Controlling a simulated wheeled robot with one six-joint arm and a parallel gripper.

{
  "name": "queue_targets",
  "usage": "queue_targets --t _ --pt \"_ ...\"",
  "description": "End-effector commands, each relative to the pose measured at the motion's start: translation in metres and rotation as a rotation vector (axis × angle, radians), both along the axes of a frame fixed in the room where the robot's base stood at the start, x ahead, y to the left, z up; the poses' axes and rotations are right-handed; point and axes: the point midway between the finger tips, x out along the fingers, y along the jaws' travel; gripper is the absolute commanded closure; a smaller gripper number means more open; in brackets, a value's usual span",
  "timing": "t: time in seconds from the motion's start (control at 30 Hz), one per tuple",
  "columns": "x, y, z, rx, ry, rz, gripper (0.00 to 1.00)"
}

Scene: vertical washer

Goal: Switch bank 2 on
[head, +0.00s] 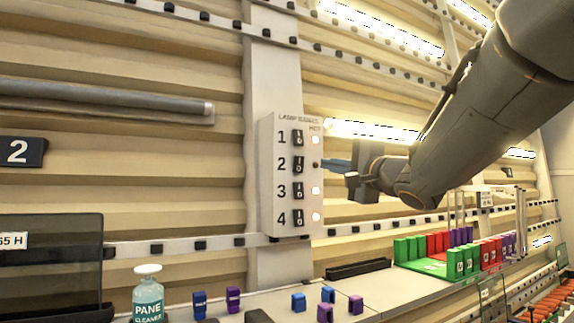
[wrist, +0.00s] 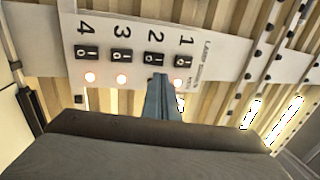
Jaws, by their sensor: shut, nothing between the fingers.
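A white lamp panel (head: 270,190) on a wall post carries switches numbered 1 to 4, with a small lamp beside each. The number 2 switch (head: 298,164) has a dark lamp (head: 315,165); the lamps of 1, 3 and 4 glow. In the wrist view the number 2 switch (wrist: 154,59) is just beyond the fingertips, and its lamp is hidden behind the fingers. My gripper (head: 326,163) has blue fingers and is shut and empty, pointing left at row 2. It also shows in the wrist view (wrist: 160,80). I cannot tell whether it touches the panel.
An unlit tube (head: 105,103) hangs at the left above a number 2 sign (head: 20,152). Lit tubes (head: 385,27) run on the right. Below is a shelf (head: 255,309) with a cleaner bottle (head: 148,295), coloured blocks (head: 327,294) and a rack of blocks (head: 460,265).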

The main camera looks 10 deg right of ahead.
Motion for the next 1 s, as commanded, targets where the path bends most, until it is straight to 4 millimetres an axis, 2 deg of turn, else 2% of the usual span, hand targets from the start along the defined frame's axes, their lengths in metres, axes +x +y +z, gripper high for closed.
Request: queue_targets --t 0.3,0.5,0.7,1.0 --pt "0.06 0.022 0.011 0.0 0.002 0.005 1.0" --pt "0.088 0.031 0.017 0.0 0.001 0.004 1.0" --pt "0.101 0.035 0.02 -0.002 -0.001 0.004 1.0" --pt "0.103 0.035 0.019 0.0 0.0 0.003 1.0"
